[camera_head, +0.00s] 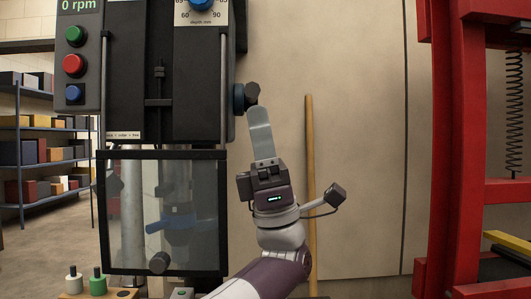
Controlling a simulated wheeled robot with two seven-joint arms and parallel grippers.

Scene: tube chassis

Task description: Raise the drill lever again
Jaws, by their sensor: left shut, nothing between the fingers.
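The drill press (155,70) stands at the left of the head view, a dark housing with a dial on its front. On its right side is a blue hub (238,99) with a dark knob (252,92), which appears to be the drill lever's end. The lever's rod does not show clearly. My left gripper (259,115) points up, shut and empty, its grey fingers just below the knob. I cannot tell whether the fingertips touch it. My right gripper is not in view.
A clear guard (165,210) hangs below the drill head. A control box with green, red and blue buttons (74,65) is at the upper left. A wooden pole (310,190) leans on the wall behind my arm. A red frame (455,150) stands at the right; shelves (40,150) stand far left.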

